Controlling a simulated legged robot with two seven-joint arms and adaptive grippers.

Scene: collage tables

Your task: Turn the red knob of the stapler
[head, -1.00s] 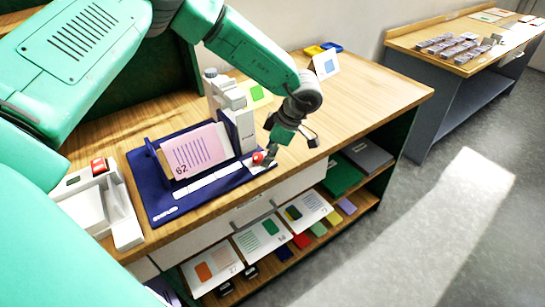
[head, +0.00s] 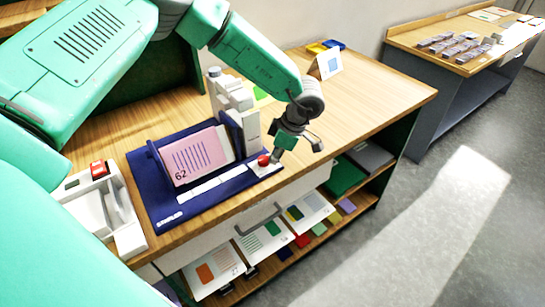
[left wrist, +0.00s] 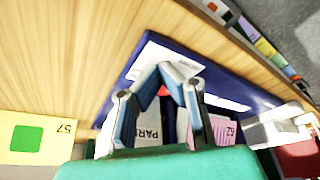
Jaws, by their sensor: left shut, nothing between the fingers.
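The stapler (head: 236,104) is a grey-white upright body at the back of a dark blue base (head: 166,206). Its round red knob (head: 263,160) sits on a white plate at the base's right front corner. My left gripper (head: 276,156) points down right beside the knob, on its right. I cannot tell whether they touch. In the left wrist view the gripper's fingers (left wrist: 172,68) meet at their tips, shut and empty. A little red of the knob (left wrist: 164,91) shows behind them; the rest is hidden. My right gripper is in neither view.
A pink booklet marked 62 (head: 193,157) rests on the blue base. A white device with a red button (head: 99,169) stands to the left. Shelves below hold cards and coloured booklets. The wooden tabletop (head: 374,92) is clear on the right.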

